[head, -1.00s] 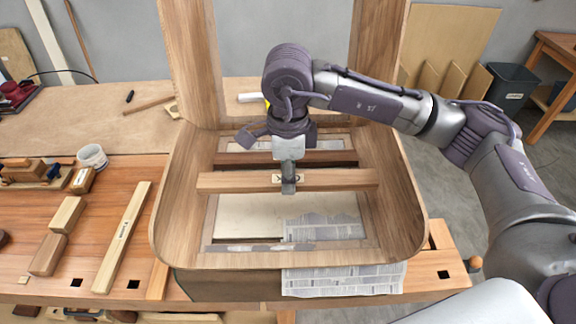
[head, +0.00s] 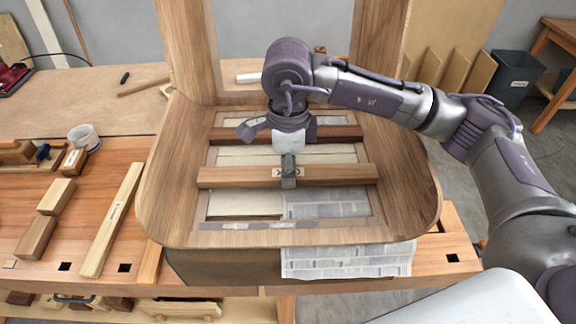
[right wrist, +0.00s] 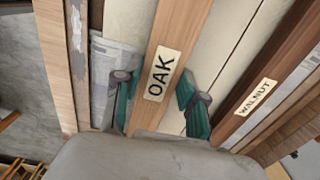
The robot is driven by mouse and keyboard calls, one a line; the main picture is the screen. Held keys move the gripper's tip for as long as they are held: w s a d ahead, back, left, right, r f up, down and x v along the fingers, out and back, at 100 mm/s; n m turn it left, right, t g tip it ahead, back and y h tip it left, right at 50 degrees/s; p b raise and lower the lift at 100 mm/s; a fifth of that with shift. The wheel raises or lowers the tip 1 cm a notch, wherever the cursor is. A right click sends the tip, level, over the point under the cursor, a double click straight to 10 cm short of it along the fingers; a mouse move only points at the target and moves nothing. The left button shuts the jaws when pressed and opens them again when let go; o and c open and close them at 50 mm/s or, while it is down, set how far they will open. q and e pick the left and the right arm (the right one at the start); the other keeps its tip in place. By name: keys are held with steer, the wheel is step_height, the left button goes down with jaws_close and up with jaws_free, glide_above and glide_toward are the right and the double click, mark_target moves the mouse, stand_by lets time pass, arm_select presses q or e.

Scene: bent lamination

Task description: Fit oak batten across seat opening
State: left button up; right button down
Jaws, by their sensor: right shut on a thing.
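The oak batten (head: 230,176) is a straight brown bar lying crosswise over the seat opening (head: 240,204), its ends at the opening's left and right edges. I cannot tell whether it rests on them or hovers just above. My right gripper (head: 289,178) is shut on the middle of the oak batten, coming from above. In the right wrist view, the green fingertips (right wrist: 158,103) stand either side of the batten (right wrist: 178,35) by its "OAK" label. A darker walnut batten (head: 340,133) spans the opening farther back. My left gripper is not in view.
Curved wooden seat walls (head: 412,190) surround the opening, with a tall back behind. A long labelled batten (head: 112,220), short wood blocks (head: 56,196) and a white cup (head: 84,137) are on the bench at left.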

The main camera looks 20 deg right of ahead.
steer(key=shift+b, duration=0.4)
stand_by(0.6)
steer(key=shift+f+b, duration=0.55)
steer(key=shift+b, duration=0.1)
stand_by(0.4)
steer(key=c, duration=0.6)
jaws_free()
step_height(320, 180, up, 16)
steer(key=p, duration=0.7)
steer(key=shift+p, duration=0.3)
